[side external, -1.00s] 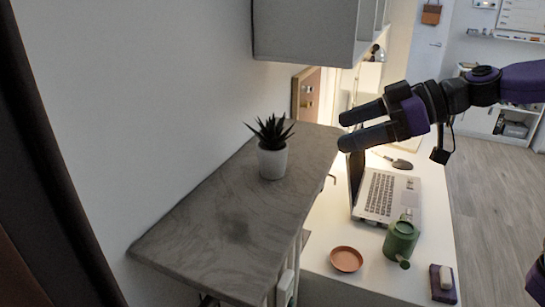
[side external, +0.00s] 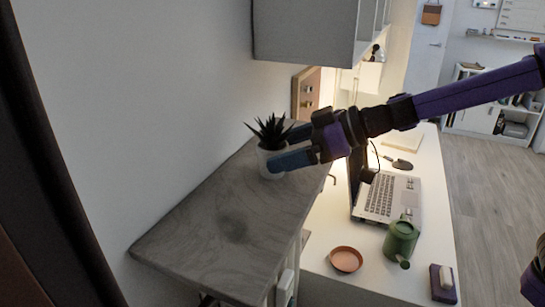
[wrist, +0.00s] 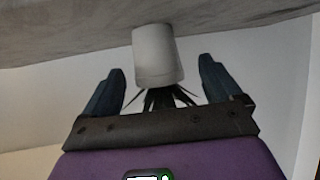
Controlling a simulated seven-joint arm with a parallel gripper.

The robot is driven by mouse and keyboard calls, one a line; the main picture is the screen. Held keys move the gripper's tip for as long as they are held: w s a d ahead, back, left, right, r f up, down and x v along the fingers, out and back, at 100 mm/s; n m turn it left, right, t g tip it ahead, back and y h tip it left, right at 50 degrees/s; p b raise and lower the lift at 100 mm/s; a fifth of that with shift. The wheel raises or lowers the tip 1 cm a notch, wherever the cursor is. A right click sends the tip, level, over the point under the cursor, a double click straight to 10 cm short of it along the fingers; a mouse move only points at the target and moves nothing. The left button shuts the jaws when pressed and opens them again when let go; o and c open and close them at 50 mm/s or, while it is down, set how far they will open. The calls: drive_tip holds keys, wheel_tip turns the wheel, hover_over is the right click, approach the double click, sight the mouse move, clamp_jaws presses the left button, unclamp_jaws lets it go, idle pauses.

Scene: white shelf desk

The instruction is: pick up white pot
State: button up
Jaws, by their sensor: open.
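The white pot (side external: 264,160) holds a dark green spiky plant (side external: 270,131) and stands upright on the grey wooden shelf. It also shows in the wrist view (wrist: 156,55), upside down in that picture, centred between my two fingers. My gripper (side external: 283,150) is open at the pot, its fingers reaching along the pot's sides. In the side view the near finger hides part of the pot. In the wrist view there is a gap on each side between finger and pot, and the fingers look clear of it.
The grey shelf (side external: 215,215) is otherwise bare. A white cabinet (side external: 305,35) hangs on the wall above. Lower on the white desk are a laptop (side external: 385,195), a green watering can (side external: 401,240) and a terracotta saucer (side external: 346,259).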

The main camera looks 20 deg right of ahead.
sight(264, 143)
drive_tip(key=shift+x, duration=2.5)
drive_tip(key=shift+w+r, duration=0.15)
drive_tip(key=c, duration=1.2)
drive_tip(key=shift+o, duration=0.2)
drive_tip(key=shift+r, duration=0.2)
drive_tip(key=shift+r, duration=1.3)
drive_tip(key=s+d+r, duration=0.8)
drive_tip(key=s+r, duration=0.2)
drive_tip(key=s, duration=0.1)
drive_tip(key=shift+s, duration=0.15)
